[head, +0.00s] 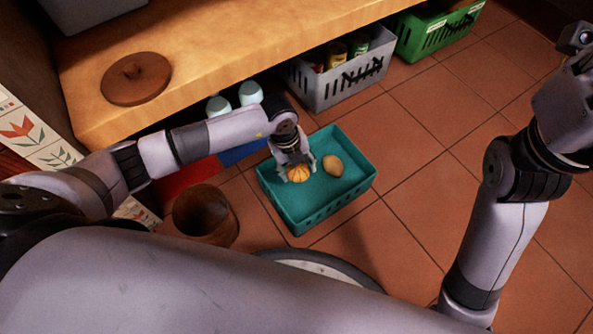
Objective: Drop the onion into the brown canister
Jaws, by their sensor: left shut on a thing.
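The onion (299,174), orange and ribbed, is in the teal crate (313,222) on the floor, in the middle of the head view. My left gripper (297,171) reaches down into the crate and is shut on the onion, with a finger on each side. I cannot tell whether the onion still touches the crate's bottom. The brown canister (226,219) stands upright on the floor left of the crate, with its open top towards me. Its inside is dark. My right arm rises at the right edge, and its fingers do not show.
A tan potato-like item (333,165) lies in the crate right of the onion. A wooden counter (225,62) with a round lid (136,78) overhangs behind. A grey crate (342,84) and a green crate (437,31) stand farther back. Tiled floor is clear on the right.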

